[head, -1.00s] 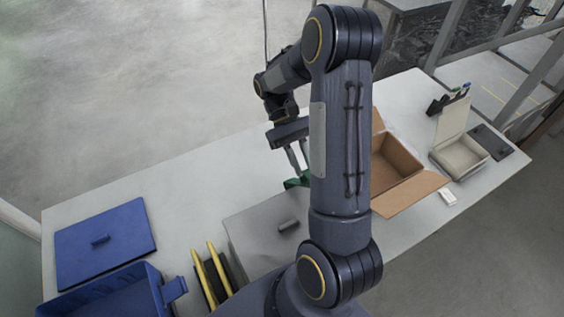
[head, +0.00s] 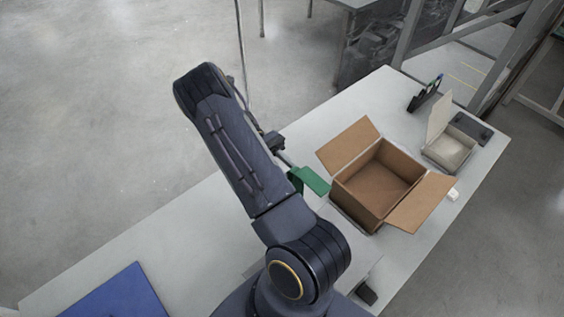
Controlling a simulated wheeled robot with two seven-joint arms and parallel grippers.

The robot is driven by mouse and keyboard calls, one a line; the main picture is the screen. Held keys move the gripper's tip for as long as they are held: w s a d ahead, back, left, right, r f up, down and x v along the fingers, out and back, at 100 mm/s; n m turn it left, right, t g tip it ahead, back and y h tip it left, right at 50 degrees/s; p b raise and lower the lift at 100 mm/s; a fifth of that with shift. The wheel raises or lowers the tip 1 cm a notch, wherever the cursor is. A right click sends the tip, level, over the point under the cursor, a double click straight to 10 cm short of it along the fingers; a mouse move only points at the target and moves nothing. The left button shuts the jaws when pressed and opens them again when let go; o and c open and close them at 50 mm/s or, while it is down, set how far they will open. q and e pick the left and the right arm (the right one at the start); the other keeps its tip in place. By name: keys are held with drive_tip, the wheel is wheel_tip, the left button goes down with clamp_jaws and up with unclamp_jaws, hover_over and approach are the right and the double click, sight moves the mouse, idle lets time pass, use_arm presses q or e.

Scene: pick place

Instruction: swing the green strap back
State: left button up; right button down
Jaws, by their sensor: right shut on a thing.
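The green strap (head: 314,181) shows as a short, flat green piece with a darker bent part, just left of the open cardboard box. My right gripper (head: 290,164) is at the strap's left end and is shut on it. My right arm hides part of the gripper and whatever lies below the strap. The left gripper is not in view.
The cardboard box (head: 375,185) stands open with flaps spread out. Beyond it are a small beige box (head: 449,148) with its lid up, a dark pen holder (head: 424,97) and a white block (head: 453,195). A blue panel (head: 118,296) lies at lower left. The table's left stretch is clear.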

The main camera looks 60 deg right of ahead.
drive_tip(key=shift+w+f, duration=0.2)
idle(0.4)
drive_tip(key=c, duration=1.2)
unclamp_jaws()
drive_tip(key=shift+s+d, duration=0.1)
drive_tip(key=shift+c, duration=0.2)
drive_tip(key=shift+r, duration=0.1)
drive_tip(key=s+a+r, duration=0.7)
drive_tip(key=a+r, duration=0.5)
drive_tip(key=shift+s+r, duration=0.2)
drive_tip(key=shift+r, duration=0.2)
